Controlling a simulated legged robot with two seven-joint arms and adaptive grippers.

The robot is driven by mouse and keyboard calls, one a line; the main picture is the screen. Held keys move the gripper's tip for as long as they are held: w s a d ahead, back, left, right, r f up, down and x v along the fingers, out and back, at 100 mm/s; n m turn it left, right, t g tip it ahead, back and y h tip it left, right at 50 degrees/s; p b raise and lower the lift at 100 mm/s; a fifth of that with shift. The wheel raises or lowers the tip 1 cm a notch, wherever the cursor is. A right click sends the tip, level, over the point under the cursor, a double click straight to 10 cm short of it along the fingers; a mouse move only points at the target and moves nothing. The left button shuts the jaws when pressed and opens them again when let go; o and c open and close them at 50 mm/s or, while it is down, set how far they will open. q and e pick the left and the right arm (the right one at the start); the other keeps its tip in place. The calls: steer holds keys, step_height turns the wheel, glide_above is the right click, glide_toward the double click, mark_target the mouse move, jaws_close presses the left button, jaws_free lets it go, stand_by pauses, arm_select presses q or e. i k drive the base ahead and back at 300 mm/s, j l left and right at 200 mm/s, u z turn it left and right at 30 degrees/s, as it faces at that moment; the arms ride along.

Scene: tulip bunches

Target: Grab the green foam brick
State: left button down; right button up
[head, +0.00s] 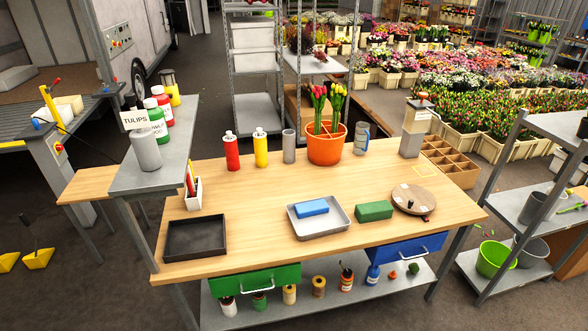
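The green foam brick (374,211) lies flat on the wooden workbench (270,195), right of the middle and near the front. It sits between a grey metal tray (320,229) on its left and a round wooden turntable (414,199) on its right. A blue brick (312,208) lies inside the metal tray. Nothing covers the green brick. Neither of my grippers shows in the head view.
An orange pot of tulips (326,148) stands behind the bricks, with red (232,152) and yellow (261,147) bottles to its left. A black tray (196,238) lies front left. The bench between black and metal trays is clear. A grey dispenser (413,132) stands back right.

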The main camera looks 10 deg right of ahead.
mark_target(379, 211)
steer(key=i+l+z, duration=0.15)
steer(key=l, duration=0.25)
steer(key=i+l+z, duration=0.15)
steer(key=l, duration=0.25)
steer(key=i+l+z, duration=0.15)
steer(key=i+l, duration=0.15)
